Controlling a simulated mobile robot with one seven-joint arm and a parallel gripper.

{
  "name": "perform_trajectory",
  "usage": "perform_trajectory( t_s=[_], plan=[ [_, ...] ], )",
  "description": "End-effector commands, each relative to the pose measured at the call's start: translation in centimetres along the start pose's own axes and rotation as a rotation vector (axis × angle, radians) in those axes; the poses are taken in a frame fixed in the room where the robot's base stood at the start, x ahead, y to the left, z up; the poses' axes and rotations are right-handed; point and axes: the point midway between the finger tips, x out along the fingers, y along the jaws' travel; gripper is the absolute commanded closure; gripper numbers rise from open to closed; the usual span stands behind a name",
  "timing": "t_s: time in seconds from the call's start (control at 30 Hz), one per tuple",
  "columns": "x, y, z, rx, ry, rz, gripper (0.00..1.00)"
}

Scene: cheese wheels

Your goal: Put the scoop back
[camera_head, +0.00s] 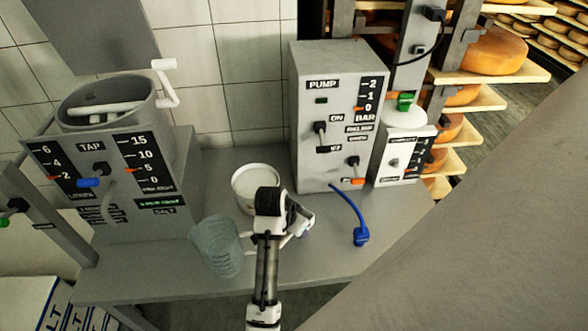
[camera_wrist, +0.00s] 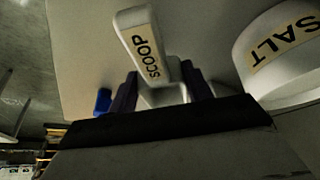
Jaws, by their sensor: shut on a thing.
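The white scoop (camera_wrist: 142,42), with a label reading SCOOP on its handle, shows in the wrist view between the two dark fingers of my gripper (camera_wrist: 163,88). My gripper is shut on it. The scoop's lower part is hidden behind the gripper body. In the head view my gripper (camera_head: 298,224) is over the grey table, just right of the white salt tub (camera_head: 243,190). My arm hides part of the tub, and the scoop is hard to make out there. The tub, labelled SALT, also shows at the right of the wrist view (camera_wrist: 262,52), apart from the scoop.
The pump box (camera_head: 325,150) stands behind my gripper, with a blue hose end (camera_head: 361,237) to its right. A ribbed translucent beaker (camera_head: 216,248) stands left of my arm. The tap unit (camera_head: 125,185) is at the left. Bare table (camera_head: 330,250) lies between gripper and hose.

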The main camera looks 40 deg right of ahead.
Motion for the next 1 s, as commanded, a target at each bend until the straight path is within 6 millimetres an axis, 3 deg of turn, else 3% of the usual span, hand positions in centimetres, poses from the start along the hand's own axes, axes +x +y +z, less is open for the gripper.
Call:
perform_trajectory(
  t_s=[0.3,0.7,0.73,0.9,1.0],
  plan=[
    [3.8,0.1,1.6,0.0,-0.002,0.002,0.73],
    [4.3,0.1,1.8,0.0,-0.001,0.001,0.73],
    [4.3,0.1,1.8,0.0,-0.001,0.0,0.49],
    [4.2,0.1,1.8,0.0,-0.001,0.0,0.29],
    [4.2,0.1,1.8,0.0,-0.001,0.0,0.29]
  ],
)
